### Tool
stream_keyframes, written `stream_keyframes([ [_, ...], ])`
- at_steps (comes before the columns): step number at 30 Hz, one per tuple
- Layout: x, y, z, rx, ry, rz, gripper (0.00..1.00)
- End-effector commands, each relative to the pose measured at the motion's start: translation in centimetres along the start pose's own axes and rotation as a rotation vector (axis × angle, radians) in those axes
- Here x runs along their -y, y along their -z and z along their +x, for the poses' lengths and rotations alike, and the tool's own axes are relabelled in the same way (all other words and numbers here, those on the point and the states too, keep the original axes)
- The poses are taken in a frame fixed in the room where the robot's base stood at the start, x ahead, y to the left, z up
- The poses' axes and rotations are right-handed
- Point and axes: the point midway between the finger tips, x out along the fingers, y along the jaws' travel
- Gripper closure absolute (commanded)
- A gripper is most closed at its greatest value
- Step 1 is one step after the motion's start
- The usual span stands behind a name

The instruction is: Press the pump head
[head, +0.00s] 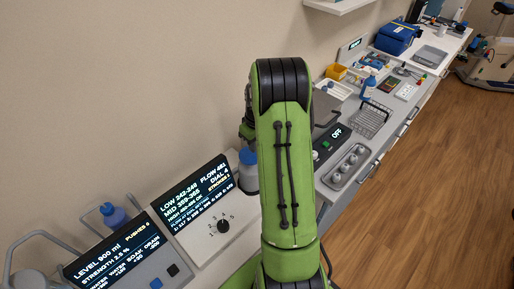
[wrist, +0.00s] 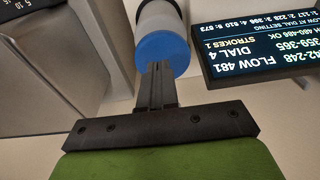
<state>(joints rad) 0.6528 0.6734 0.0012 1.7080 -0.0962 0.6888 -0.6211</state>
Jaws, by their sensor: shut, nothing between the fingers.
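The pump head looks to be the blue cap (wrist: 162,52) on a grey-white cylinder in the wrist view; it also shows beside my arm in the head view (head: 247,156), partly hidden by it. My gripper (wrist: 157,70) is shut and empty, its fingertips overlapping the near edge of the blue cap. I cannot tell whether they touch it. In the head view my arm hides the fingers. A dark display (head: 199,192) beside the pump reads FLOW 481, DIAL 4 and STROKES 1; it also shows in the wrist view (wrist: 250,37).
A dial (head: 223,226) sits below the display. A second display (head: 112,255) reads LEVEL 900 ml, with a blue bottle (head: 114,215) behind it. Right of my arm are an OFF panel (head: 331,143), a grey tray (head: 347,166) and a wire rack (head: 371,119). The wall is close behind.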

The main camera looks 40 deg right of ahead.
Motion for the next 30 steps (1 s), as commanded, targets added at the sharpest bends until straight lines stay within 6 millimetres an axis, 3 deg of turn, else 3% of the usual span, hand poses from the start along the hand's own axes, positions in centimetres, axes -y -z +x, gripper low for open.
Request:
stream_keyframes([
  [6,-0.3,0.0,-5.3,-0.005,-0.007,0.002,1.0],
  [12,-0.3,-0.1,-8.0,-0.003,-0.006,0.005,1.0],
  [30,-0.3,0.0,-8.3,-0.003,-0.005,0.004,1.0],
])
